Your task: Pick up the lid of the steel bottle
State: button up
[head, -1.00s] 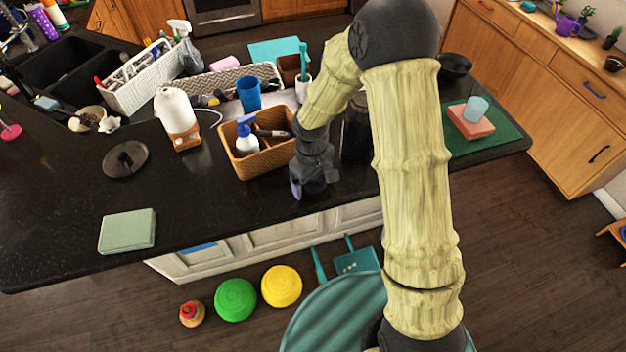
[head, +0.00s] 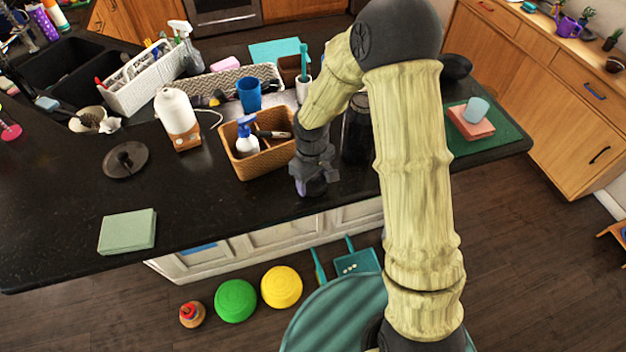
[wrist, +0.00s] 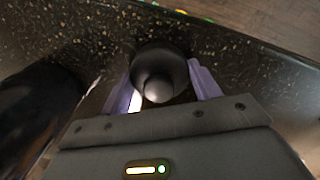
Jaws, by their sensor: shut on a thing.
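My gripper (head: 314,188) is low over the front of the dark counter, right of the wicker basket. In the wrist view its two purple fingers (wrist: 165,85) stand on either side of a dark, round, shiny piece with a knob-like middle, the lid of the steel bottle (wrist: 160,72), and are shut on it. In the head view my gripper and wrist hide the lid. The steel bottle's body cannot be made out; I cannot tell whether the lid still touches it.
A wicker basket (head: 244,171) holding a spray bottle stands just left of my gripper. A dark tall container (head: 355,135) stands close behind, partly hidden by my arm. A dark round lid-like disc (head: 126,160) and green cloths (head: 128,231) lie left. The counter's front edge is near.

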notch_tip(320, 180, up, 10)
jog(key=b, duration=0.2)
jog(key=shift+f+b, duration=0.1)
jog(key=shift+b, duration=0.2)
jog(key=shift+w, duration=0.1)
dwell(0.4)
